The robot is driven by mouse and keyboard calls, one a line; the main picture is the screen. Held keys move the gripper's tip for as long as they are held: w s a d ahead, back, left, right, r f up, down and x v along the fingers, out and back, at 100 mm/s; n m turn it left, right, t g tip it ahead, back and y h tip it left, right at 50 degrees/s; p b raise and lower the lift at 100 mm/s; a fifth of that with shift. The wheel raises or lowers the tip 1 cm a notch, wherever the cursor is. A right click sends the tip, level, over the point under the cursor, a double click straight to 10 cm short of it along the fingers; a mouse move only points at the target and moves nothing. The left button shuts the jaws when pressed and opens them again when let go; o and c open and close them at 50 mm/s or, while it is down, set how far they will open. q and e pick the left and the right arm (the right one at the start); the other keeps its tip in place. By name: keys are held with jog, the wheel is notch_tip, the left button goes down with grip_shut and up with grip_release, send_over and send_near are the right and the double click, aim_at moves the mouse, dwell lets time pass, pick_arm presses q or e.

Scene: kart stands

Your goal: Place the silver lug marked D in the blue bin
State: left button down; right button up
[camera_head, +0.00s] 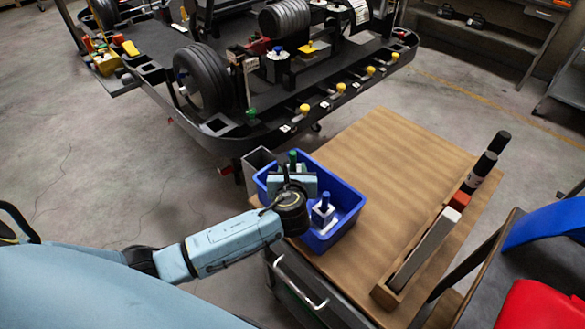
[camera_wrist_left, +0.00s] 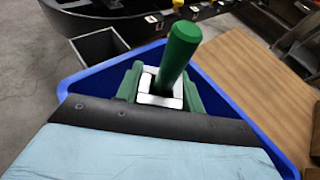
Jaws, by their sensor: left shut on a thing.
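My left gripper (camera_head: 292,182) is shut on a lug with a green peg (camera_head: 293,157) and a pale silver square base. In the left wrist view the gripper (camera_wrist_left: 160,95) has the silver base (camera_wrist_left: 158,98) between its jaws, with the green peg (camera_wrist_left: 181,52) rising tilted above. No letter is readable on it. The gripper and lug are over the far left part of the blue bin (camera_head: 350,199); whether the lug touches the bin floor cannot be told. The bin's rim also shows in the left wrist view (camera_wrist_left: 235,118). My right gripper is not in view.
A lug with a blue peg (camera_head: 324,207) stands in the bin's near part. A grey box (camera_head: 258,160) adjoins the bin. A wooden rack (camera_head: 388,292) holds bars at the wooden tabletop's (camera_head: 395,165) right. The black kart stand (camera_head: 330,115) is behind.

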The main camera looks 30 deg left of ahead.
pick_arm(q)
jog(key=shift+s+f, duration=0.1)
jog(key=shift+f, duration=0.1)
jog(key=c, duration=0.9)
grip_release()
jog(key=shift+s+f, duration=0.1)
jog(key=shift+f, duration=0.2)
jog(key=shift+r, duration=0.6)
jog(key=v, duration=0.4)
jog(key=p+v, duration=0.1)
jog(key=v, duration=0.7)
jog(key=shift+r, duration=0.3)
